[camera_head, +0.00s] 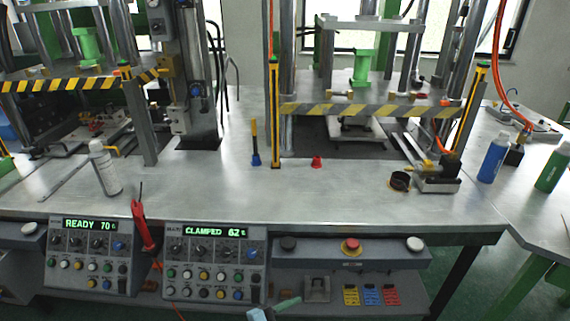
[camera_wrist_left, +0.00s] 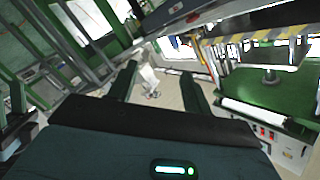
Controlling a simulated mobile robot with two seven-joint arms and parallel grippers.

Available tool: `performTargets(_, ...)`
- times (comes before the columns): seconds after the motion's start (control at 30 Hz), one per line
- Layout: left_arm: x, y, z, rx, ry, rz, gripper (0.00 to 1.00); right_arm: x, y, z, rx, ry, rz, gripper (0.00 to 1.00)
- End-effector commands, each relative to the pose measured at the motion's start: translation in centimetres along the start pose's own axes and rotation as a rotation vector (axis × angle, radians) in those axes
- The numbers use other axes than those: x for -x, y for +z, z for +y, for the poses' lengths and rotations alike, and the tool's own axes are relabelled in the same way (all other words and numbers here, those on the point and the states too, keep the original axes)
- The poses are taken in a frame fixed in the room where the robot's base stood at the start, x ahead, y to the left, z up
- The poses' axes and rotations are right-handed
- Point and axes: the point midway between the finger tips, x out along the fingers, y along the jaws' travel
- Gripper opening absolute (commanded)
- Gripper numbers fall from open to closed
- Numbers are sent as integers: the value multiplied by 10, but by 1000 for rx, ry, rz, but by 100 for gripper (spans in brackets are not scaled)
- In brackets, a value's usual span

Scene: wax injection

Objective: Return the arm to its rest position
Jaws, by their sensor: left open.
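My left gripper (camera_wrist_left: 158,72) shows in the left wrist view. Its two dark fingers are apart, with nothing held between them. A small whitish object (camera_wrist_left: 149,80) shows beyond the gap between the fingers, well away from them; I cannot tell what it is. Neither gripper shows in the head view, and my right gripper is in no view.
Blue (camera_head: 493,158) and green (camera_head: 552,168) bottles stand right.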

Motion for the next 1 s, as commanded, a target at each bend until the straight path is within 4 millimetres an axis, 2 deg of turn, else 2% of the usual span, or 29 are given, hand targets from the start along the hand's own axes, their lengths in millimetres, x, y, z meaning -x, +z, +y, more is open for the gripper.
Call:
performTargets(0.1,23,2,12,179,-122,-83,49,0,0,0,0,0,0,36)
performTargets(0.27,66,17,26,400,-259,-228,49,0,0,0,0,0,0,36)
performTargets(0.37,101,28,40,532,-330,-331,49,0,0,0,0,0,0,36)
performTargets(0.53,172,47,71,741,-423,-524,49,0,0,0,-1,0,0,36)
performTargets(0.7,244,54,103,905,-480,-700,49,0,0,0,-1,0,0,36)
performTargets(0.8,274,54,116,966,-496,-773,49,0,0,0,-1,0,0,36)
performTargets(0.9,294,53,124,1003,-505,-817,49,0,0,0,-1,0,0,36)
performTargets(1.0,302,52,128,1018,-507,-837,49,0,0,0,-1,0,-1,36)
